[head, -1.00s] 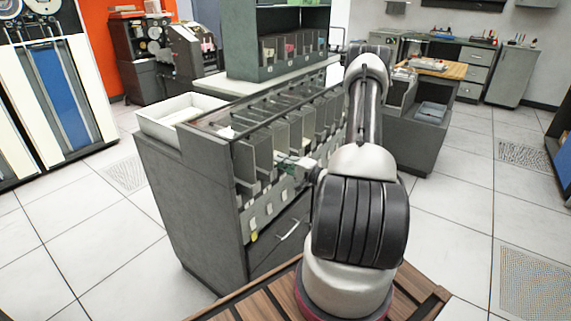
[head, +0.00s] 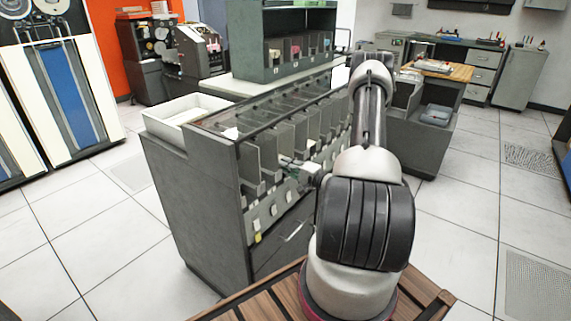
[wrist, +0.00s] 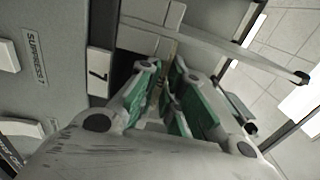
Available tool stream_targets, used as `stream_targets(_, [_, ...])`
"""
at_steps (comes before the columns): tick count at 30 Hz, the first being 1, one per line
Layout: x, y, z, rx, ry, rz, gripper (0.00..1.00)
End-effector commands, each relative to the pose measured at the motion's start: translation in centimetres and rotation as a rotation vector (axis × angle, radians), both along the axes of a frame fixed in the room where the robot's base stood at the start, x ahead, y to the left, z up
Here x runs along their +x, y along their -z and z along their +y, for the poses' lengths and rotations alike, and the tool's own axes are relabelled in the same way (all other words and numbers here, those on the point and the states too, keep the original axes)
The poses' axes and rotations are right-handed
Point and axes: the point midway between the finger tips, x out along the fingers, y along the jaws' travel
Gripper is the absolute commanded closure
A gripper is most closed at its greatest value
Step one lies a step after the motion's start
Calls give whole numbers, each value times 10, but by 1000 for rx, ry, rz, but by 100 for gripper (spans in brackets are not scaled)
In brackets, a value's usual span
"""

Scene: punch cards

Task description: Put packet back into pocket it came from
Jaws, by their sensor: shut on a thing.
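In the head view my gripper (head: 302,168) is at the front of the grey sorter cabinet's row of pockets (head: 271,145), partly hidden by my arm. In the wrist view its green-padded fingers (wrist: 166,82) are closed around a thin tan edge, the packet (wrist: 168,62), seen almost edge-on. The packet's far end lies by a dark pocket opening (wrist: 128,50) and a grey divider. I cannot tell how deep it sits. A white label with a dark mark (wrist: 99,76) is left of the opening. The packet is not clearly visible in the head view.
A "SUPPRESS?" label (wrist: 35,57) is on the grey front in the wrist view. A rod (wrist: 225,48) crosses above the fingers.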

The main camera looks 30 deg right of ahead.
Motion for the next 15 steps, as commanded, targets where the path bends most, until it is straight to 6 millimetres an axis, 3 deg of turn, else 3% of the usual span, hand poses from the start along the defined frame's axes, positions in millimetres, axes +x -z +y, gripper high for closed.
stream_targets(10, [0,6,0,-1,0,-1,100])
stream_targets(12, [0,6,0,-1,0,-1,82])
stream_targets(15, [0,6,0,-1,0,-1,66])
